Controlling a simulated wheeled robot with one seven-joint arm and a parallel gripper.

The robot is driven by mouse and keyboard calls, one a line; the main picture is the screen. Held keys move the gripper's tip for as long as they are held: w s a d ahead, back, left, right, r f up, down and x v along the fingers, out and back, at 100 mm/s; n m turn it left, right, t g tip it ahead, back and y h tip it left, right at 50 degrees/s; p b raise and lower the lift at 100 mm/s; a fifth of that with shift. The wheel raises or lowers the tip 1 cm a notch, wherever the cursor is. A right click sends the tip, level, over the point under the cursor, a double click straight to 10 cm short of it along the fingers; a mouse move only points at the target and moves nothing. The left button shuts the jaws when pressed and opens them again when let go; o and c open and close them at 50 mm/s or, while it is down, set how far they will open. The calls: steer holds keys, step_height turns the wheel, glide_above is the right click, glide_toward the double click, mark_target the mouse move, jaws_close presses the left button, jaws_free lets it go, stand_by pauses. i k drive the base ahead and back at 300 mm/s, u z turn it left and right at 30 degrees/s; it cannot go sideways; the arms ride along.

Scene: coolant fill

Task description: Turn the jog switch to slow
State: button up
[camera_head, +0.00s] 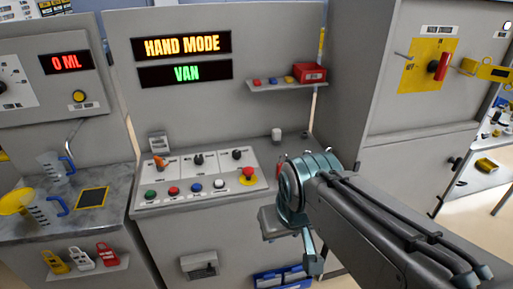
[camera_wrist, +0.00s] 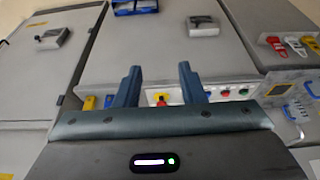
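In the head view, the sloped control panel (camera_head: 200,184) carries three rotary switches: an orange-handled one (camera_head: 160,162) at left, a black one (camera_head: 198,158) in the middle and a black one (camera_head: 237,154) at right. Their labels are too small to read, so I cannot tell which is the jog switch. My gripper (camera_wrist: 160,68) is open and empty in the wrist view, its two blue fingers apart. In the head view it is right of the panel, its fingers mostly hidden. The switches are not clearly visible in the wrist view.
A red emergency button (camera_head: 248,174) on a yellow base sits at the panel's right, beside several push buttons. Displays read HAND MODE (camera_head: 182,46) and VAN (camera_head: 186,73). A small shelf (camera_head: 288,85) juts out above. A grey cabinet (camera_head: 400,150) stands right, jugs (camera_head: 45,205) left.

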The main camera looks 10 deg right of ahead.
mark_target(236, 153)
steer(key=i, duration=1)
